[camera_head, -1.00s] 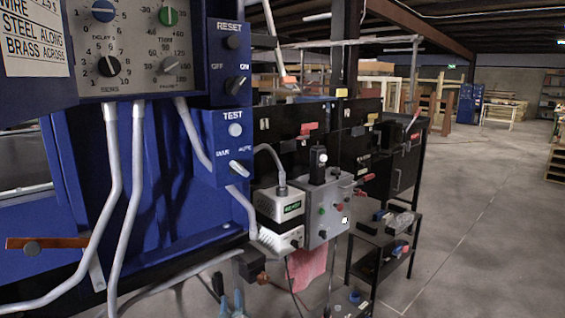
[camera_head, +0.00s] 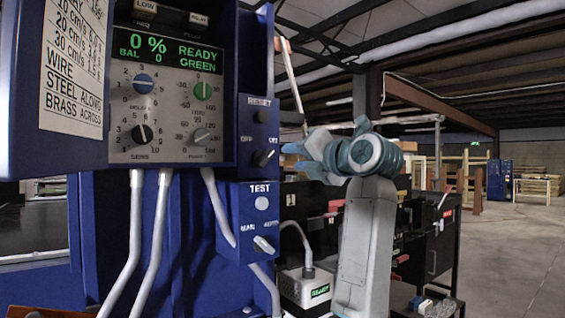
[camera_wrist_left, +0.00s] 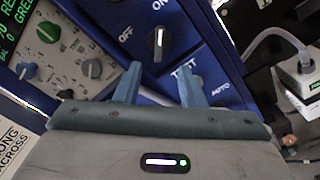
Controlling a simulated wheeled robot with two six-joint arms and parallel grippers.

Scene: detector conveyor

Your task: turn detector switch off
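The detector switch (camera_head: 263,157) is a black knob between OFF and ON on the blue panel, under RESET. Its white mark points toward ON. The same knob shows in the left wrist view (camera_wrist_left: 158,42), just beyond the fingertips and roughly centred between them. My left gripper (camera_head: 297,158) is to the right of the knob in the head view, its fingers pointing left toward the panel. In the left wrist view my left gripper (camera_wrist_left: 159,72) has its two blue-grey fingers apart with nothing between them. It does not appear to touch the knob. My right gripper is not in view.
Below the switch is the TEST box (camera_head: 250,222) with a button and a MAN/AUTO knob (camera_head: 264,245). A control panel (camera_head: 168,100) with several dials reads 0 % READY GREEN. Grey conduits (camera_head: 135,240) run down the left. A small READY device (camera_head: 304,288) stands beneath my arm.

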